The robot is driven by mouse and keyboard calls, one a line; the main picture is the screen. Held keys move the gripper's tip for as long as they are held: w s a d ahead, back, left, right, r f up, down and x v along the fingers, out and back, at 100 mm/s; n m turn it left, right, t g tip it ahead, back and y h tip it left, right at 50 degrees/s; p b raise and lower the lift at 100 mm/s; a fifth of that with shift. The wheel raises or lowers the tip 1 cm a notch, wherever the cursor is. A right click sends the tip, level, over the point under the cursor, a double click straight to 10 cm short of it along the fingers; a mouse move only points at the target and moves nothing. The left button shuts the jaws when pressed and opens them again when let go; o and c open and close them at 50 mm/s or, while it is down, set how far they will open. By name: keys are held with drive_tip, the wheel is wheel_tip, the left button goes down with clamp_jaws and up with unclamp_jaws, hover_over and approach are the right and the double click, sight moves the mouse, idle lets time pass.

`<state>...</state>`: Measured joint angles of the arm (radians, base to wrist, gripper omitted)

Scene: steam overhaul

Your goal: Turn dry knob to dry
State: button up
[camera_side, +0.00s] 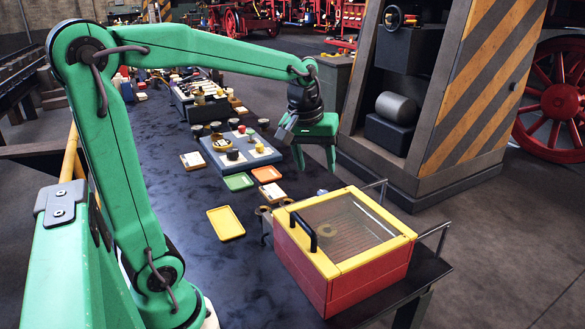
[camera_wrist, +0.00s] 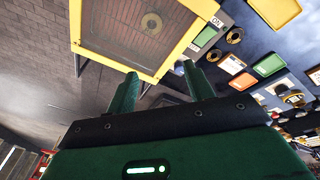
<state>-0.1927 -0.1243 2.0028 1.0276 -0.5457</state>
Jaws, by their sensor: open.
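A red box with a yellow-framed clear lid (camera_side: 345,262) stands at the near right end of the bench. Its lid (camera_wrist: 93,38) fills the top of the wrist view. Two round brass-coloured knobs show beside the box in the wrist view, one farther out (camera_wrist: 235,35) and one nearer my gripper (camera_wrist: 214,55). Small cards lie by them, but I cannot read which knob is the dry one or its setting. In the side view the knobs (camera_side: 263,211) are small at the box's left end. My gripper (camera_side: 316,165) is open and empty, pointing down beyond the box, apart from the knobs.
A yellow tray (camera_side: 226,223), a green tray (camera_side: 238,182) and an orange tray (camera_side: 267,174) lie left of the box. A blue board (camera_side: 222,153) with small parts lies behind them. A black handle (camera_side: 304,231) stands up on the lid. A striped cabinet (camera_side: 475,75) stands at right.

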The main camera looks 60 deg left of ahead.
drive_tip(key=s+d+m+t, duration=0.1)
drive_tip(key=s+d+m, duration=0.4)
drive_tip(key=s, duration=0.3)
drive_tip(key=shift+s+r+t, duration=0.3)
drive_tip(key=shift+s+t, duration=0.1)
idle(0.5)
drive_tip(key=shift+s+d+f+m+t+h, duration=0.15)
drive_tip(key=shift+s+d+f+m, duration=0.2)
drive_tip(key=shift+s+m, duration=0.35)
drive_tip(key=shift+s+d+f+m+t+h, duration=0.1)
drive_tip(key=shift+s+d+f+m+t, duration=0.25)
drive_tip(key=shift+s, duration=0.55)
drive_tip(key=shift+s+d+f+m+h, duration=0.15)
drive_tip(key=shift+s+d+m, duration=0.15)
drive_tip(key=shift+s+m, duration=0.45)
